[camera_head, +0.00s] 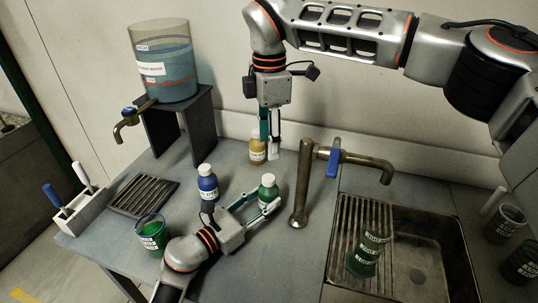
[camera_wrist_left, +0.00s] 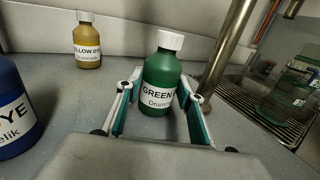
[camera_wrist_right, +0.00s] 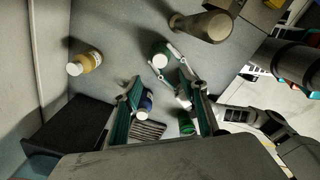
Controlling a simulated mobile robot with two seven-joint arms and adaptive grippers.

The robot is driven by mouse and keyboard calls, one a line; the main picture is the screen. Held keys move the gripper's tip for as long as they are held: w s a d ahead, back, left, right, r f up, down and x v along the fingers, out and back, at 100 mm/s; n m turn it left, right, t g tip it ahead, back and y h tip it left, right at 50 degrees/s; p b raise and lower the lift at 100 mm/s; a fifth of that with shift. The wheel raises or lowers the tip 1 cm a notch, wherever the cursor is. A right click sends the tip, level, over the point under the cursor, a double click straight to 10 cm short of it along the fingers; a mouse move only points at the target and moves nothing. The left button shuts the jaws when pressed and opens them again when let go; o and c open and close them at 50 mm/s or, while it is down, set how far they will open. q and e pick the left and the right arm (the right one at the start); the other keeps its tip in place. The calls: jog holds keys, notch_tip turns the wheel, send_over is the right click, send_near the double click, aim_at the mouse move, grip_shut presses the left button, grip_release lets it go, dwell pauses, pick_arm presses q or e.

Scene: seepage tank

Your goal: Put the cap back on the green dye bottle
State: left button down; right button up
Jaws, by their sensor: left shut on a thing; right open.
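The green dye bottle (camera_head: 268,193) stands upright on the bench, with a white cap (camera_wrist_left: 171,40) sitting on its neck. The label reads GREEN. My left gripper (camera_head: 258,207) is shut on the bottle, its fingers on both sides of the lower body; they also show in the left wrist view (camera_wrist_left: 160,105). Whether the cap is screwed tight cannot be told. My right gripper (camera_head: 270,142) is open and empty, above and behind the green bottle, in front of the yellow bottle in the head view. In the right wrist view the green bottle (camera_wrist_right: 161,60) lies beyond its open fingers.
A blue bottle (camera_head: 207,183) and a yellow bottle (camera_head: 257,150) stand nearby, both with white caps. A beaker of green liquid (camera_head: 151,233) stands beside my left arm. A tap (camera_head: 301,190) rises right of the green bottle, by the sink (camera_head: 427,240). A water tank (camera_head: 162,62) is at back left.

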dwell(0.3)
pick_arm(q)
jog(key=c, duration=1.3)
grip_release()
jog(key=shift+o, duration=0.2)
jog(key=v, duration=1.2)
